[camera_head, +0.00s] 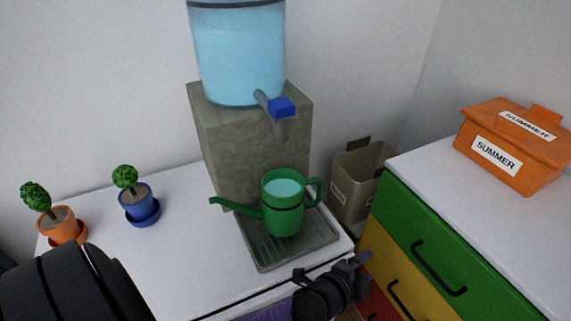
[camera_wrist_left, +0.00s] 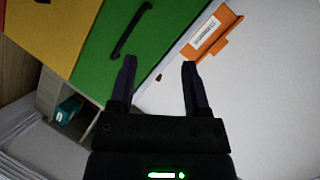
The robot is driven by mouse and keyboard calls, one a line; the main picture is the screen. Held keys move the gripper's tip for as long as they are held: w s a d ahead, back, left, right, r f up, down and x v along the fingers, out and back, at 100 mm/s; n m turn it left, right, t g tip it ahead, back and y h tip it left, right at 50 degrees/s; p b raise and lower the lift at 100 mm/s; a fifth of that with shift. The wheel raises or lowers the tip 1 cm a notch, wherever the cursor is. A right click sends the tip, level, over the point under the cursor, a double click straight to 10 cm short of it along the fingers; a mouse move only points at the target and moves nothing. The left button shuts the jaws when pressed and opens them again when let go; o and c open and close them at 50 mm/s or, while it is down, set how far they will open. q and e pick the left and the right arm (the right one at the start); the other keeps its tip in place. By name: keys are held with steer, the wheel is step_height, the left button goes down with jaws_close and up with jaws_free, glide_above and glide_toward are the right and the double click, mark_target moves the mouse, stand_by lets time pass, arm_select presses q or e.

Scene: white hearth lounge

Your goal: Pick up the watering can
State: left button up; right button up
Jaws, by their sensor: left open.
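The green watering can (camera_head: 283,218) stands upright on the grey drip tray (camera_head: 262,259) under the dispenser's blue tap (camera_head: 282,106). Its spout points left and its handle is on the right. Light blue water shows near its rim. My left gripper (camera_head: 361,262) is in front and to the right of the can, apart from it. In the left wrist view the two fingers (camera_wrist_left: 159,72) are spread with nothing between them. The can does not show in that view. My right gripper does not show.
The water dispenser (camera_head: 250,135) stands behind the can. Potted plants in blue (camera_head: 141,205) and orange (camera_head: 63,226) pots stand left. A grey bin (camera_head: 353,185) is in the corner. A drawer cabinet (camera_head: 420,235) with an orange SUMMER box (camera_head: 515,150) stands right.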

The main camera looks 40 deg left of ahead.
arm_select(q)
steer(key=w+d+r+m+t+h, duration=0.2)
steer(key=w+d+r+m+h, duration=0.2)
steer(key=d+r+m+h, duration=0.65)
steer(key=m+g+y+b, duration=0.4)
steer(key=m+g+y, duration=1.1)
steer(key=m, duration=2)
glide_toward(321, 192)
steer(key=s+d+f+t+y, duration=0.2)
steer(key=shift+h, duration=0.35)
steer(key=b+x, duration=0.2)
steer(key=x, duration=0.2)
steer(key=a+b+x, duration=0.1)
steer(key=x, duration=0.3)
steer(key=shift+w+a+b, duration=0.15)
steer(key=shift+w+b, duration=0.15)
steer(key=shift+b, duration=0.1)
steer(key=shift+w+a+f, duration=0.1)
steer(key=shift+a+f, duration=0.05)
steer(key=shift+f, duration=0.2)
steer(key=shift+r, duration=0.1)
jaws_close()
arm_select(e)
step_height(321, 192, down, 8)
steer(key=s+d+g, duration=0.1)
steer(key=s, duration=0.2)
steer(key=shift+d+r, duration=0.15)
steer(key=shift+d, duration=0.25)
